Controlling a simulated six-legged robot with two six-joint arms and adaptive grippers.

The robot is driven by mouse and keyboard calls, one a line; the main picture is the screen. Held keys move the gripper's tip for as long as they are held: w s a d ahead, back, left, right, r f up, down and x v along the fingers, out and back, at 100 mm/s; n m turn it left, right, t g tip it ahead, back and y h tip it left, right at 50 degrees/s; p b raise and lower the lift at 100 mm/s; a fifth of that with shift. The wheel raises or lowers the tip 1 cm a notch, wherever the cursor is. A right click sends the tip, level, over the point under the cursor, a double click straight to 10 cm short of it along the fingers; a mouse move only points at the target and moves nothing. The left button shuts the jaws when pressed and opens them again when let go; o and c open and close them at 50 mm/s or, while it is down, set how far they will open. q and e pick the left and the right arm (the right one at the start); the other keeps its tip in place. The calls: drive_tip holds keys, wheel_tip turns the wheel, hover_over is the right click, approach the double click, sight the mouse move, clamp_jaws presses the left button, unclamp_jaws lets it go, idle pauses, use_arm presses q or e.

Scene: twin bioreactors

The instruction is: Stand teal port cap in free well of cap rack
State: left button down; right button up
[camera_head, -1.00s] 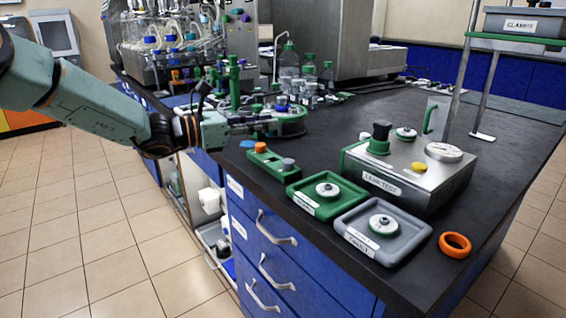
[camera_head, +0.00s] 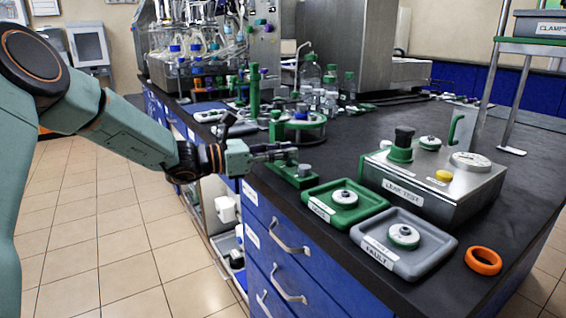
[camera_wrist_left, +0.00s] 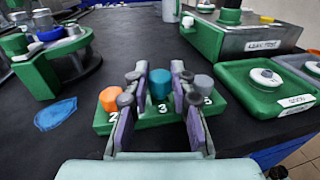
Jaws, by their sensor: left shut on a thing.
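The green cap rack (camera_head: 290,175) lies near the front edge of the dark bench; it also shows in the wrist view (camera_wrist_left: 135,121). In the wrist view an orange cap (camera_wrist_left: 110,99) stands at its left and a grey cap (camera_wrist_left: 204,84) at its right. The teal port cap (camera_wrist_left: 159,84) is upright between my left fingers (camera_wrist_left: 160,98), over the middle position marked 3. My left gripper (camera_head: 288,152) is shut on this cap. I cannot tell whether the cap's base is inside the well or just above it. My right gripper is not in view.
A green tray (camera_head: 325,217) and a grey tray marked FAULT (camera_head: 425,262) sit right of the rack. The leak test box (camera_head: 440,195) stands behind them. An orange ring (camera_head: 484,261) lies at the right. A round green-rimmed stand (camera_head: 305,130) is behind the rack.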

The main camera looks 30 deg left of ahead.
use_arm(q)
drive_tip(key=shift+d+f, duration=0.1)
drive_tip(key=shift+f, duration=0.65)
drive_tip(key=shift+w+f, duration=0.15)
drive_tip(key=shift+w, duration=0.15)
drive_tip(key=shift+s+b, duration=0.2)
drive_tip(key=shift+b, duration=0.15)
drive_tip(key=c, duration=1.1)
unclamp_jaws()
drive_tip(key=shift+w+f, duration=0.1)
drive_tip(key=shift+f, duration=0.05)
drive_tip(key=shift+c, duration=0.2)
